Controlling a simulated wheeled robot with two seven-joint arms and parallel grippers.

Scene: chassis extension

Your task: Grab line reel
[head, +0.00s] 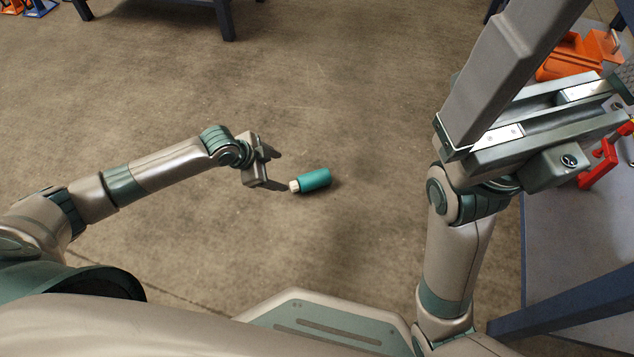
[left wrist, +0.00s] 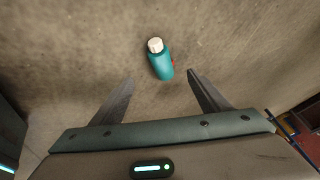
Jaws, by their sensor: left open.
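The only loose item near my left gripper is a teal, bottle-shaped cylinder (head: 315,180) with a pale cap, taken here as the line reel. It lies on its side on the floor, cap end to the left. My left gripper (head: 270,154) is open and empty, just left of it and apart from it. In the left wrist view the reel (left wrist: 160,64) lies ahead, roughly between and beyond the two fingertips, cap pointing away.
The floor around the reel is clear. A workbench (head: 560,260) with a blue frame stands at the right, with orange bins (head: 575,55) and a red tool (head: 600,160). Dark blue table legs (head: 225,20) stand at the back.

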